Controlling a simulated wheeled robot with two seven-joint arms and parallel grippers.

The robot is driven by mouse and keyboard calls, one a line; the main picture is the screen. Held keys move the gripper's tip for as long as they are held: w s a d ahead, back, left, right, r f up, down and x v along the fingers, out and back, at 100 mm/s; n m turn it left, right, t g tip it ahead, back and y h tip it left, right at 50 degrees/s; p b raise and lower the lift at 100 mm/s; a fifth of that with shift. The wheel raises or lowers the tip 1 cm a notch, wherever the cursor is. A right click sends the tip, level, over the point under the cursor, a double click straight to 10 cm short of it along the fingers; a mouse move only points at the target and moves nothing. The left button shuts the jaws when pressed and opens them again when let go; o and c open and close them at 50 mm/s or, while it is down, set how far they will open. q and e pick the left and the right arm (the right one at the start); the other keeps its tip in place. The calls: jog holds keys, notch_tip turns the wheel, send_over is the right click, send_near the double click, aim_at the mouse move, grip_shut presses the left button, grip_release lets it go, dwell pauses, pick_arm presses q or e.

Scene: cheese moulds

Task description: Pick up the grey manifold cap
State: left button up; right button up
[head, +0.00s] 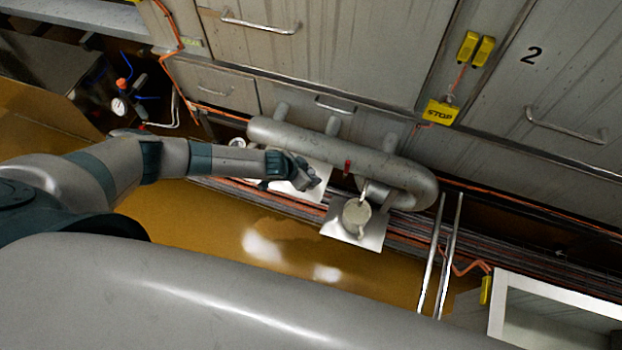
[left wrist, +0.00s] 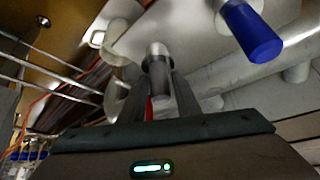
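A grey cylindrical part, which looks like the manifold cap (left wrist: 158,62), stands out between and past the fingertips of my left gripper (left wrist: 156,92) in the left wrist view. One dark finger lies on each side of it. I cannot tell whether the fingers press on it. In the head view my left gripper (head: 308,178) reaches in from the left, over a pale plate (head: 310,193) beside the thick grey manifold pipe (head: 340,148). The cap cannot be made out clearly there. My right gripper is not in view.
A blue-ended cylinder (left wrist: 252,32) is close by in the left wrist view. A second plate carries a round metal part (head: 356,212). A red handle (head: 347,167) sits at the pipe. Metal rails (head: 438,255) rise to the right. Cabinet fronts stand behind; the ochre floor in front is clear.

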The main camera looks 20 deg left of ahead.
aim_at(312, 174)
pick_arm(q)
grip_shut()
jog(key=shift+r, duration=0.2)
jog(key=shift+r, duration=0.55)
jog(key=r, duration=0.2)
jog(key=b, duration=0.1)
jog(key=shift+s+d+r, duration=0.3)
jog(key=shift+s+r, duration=0.05)
jog(key=shift+r, duration=0.05)
jog(key=s+d+r+b, duration=0.2)
jog(key=s+d+r, duration=0.4)
jog(key=s+d, duration=0.1)
jog(key=shift+s+d+r, duration=0.25)
jog(key=shift+d+r, duration=0.1)
jog(key=shift+r, duration=0.05)
